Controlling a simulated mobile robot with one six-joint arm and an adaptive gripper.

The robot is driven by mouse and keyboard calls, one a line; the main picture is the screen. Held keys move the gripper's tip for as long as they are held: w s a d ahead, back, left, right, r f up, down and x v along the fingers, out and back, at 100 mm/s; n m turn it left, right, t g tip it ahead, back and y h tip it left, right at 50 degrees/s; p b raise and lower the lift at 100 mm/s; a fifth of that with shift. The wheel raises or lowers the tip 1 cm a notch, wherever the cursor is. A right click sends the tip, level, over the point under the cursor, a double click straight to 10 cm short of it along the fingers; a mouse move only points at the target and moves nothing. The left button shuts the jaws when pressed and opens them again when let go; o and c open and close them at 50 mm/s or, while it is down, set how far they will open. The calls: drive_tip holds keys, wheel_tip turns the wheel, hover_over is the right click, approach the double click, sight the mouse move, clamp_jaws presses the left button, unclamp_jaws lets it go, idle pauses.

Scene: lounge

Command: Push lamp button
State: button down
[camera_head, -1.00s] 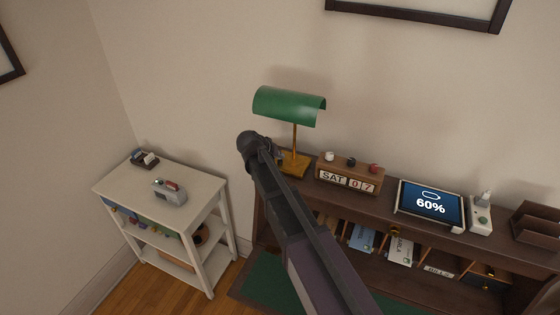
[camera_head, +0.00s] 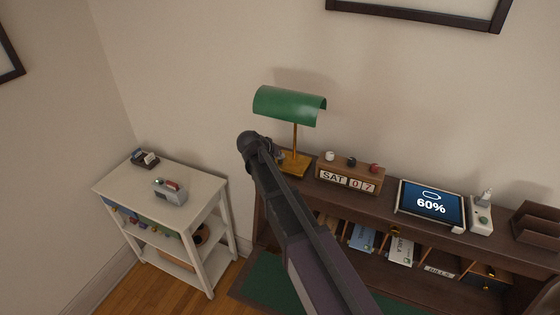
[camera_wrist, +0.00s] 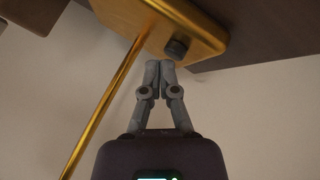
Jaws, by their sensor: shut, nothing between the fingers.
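The lamp has a green shade (camera_head: 290,105), a thin brass stem and a square brass base (camera_head: 296,168) on the left end of the desk. In the wrist view the brass base (camera_wrist: 205,20) shows at the top with a dark round button (camera_wrist: 176,49) on it. My gripper (camera_wrist: 160,64) is shut and empty, its fingertips just beside the button; whether they touch it I cannot tell. The brass stem (camera_wrist: 110,95) runs left of the fingers. In the head view my gripper (camera_head: 279,156) is mostly hidden behind my arm, at the base's left side.
A wooden SAT 07 calendar block (camera_head: 348,176) with knobs stands right of the lamp. Farther right are a tablet (camera_head: 430,203), a white device (camera_head: 481,215) and a dark organizer (camera_head: 537,227). A white shelf (camera_head: 205,184) with small devices stands left. The wall is behind.

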sight(280, 161)
drive_tip(key=shift+f+b, duration=0.3)
drive_tip(key=shift+f, duration=0.1)
drive_tip(key=shift+r, duration=0.1)
drive_tip(key=shift+d+r+p, duration=0.1)
drive_tip(key=shift+r+p, duration=0.3)
drive_tip(key=shift+p, duration=0.1)
idle(0.4)
wheel_tip(280, 161, up, 6)
drive_tip(key=p, duration=0.6)
idle(0.5)
